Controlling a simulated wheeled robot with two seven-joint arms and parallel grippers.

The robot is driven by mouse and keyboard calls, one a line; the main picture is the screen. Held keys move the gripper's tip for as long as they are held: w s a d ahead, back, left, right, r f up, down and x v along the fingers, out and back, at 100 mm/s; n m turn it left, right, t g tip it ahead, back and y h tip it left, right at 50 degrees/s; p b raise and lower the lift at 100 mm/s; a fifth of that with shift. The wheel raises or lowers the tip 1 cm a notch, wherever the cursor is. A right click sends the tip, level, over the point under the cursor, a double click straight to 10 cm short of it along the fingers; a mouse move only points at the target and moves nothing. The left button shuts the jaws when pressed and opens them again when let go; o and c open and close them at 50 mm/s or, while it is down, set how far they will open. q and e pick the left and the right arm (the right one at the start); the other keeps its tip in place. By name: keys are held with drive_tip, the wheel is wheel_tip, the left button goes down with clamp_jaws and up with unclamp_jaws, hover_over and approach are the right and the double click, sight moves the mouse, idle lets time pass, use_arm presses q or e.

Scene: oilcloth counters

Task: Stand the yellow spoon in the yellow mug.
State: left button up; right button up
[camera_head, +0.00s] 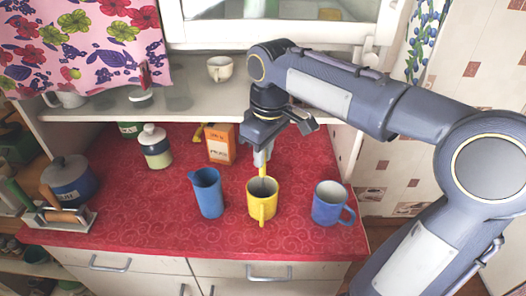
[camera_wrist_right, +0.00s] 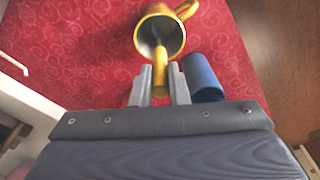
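The yellow mug (camera_head: 258,205) stands upright on the red counter, its handle facing the front; it also shows in the right wrist view (camera_wrist_right: 178,40). My right gripper (camera_head: 262,160) is directly above the mug. Its fingers (camera_wrist_right: 160,88) are closed around the yellow spoon (camera_wrist_right: 160,80), which points down toward the mug. The spoon's lower end appears to be inside the mug's opening; whether it touches the bottom is hidden. My left gripper is in neither view.
A blue jug (camera_head: 208,195) stands close left of the mug, a blue mug (camera_head: 328,205) to its right. Behind are an orange box (camera_head: 220,146) and a lidded jar (camera_head: 155,147). A blue pot (camera_head: 68,182) and a rack (camera_head: 60,216) are at left. A shelf (camera_head: 100,110) runs behind.

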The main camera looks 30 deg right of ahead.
drive_tip(key=o, duration=0.5)
wheel_tip(320, 180, up, 8)
drive_tip(key=shift+s+d+p, duration=0.15)
drive_tip(key=shift+s+p, duration=0.15)
drive_tip(key=shift+s, duration=0.05)
drive_tip(key=shift+f, duration=0.15)
idle(0.6)
drive_tip(key=s+a+f+m+t+y, duration=0.1)
drive_tip(key=s+a+f+m+t, duration=0.1)
drive_tip(key=s+f, duration=0.6)
drive_tip(key=s+a+f+m+t+y, duration=0.2)
drive_tip(key=s+f+m, duration=0.2)
drive_tip(key=s+f, duration=0.4)
drive_tip(key=shift+a+f+m+t, duration=0.25)
drive_tip(key=shift+f+m+t, duration=0.05)
drive_tip(key=shift+f+m, duration=0.1)
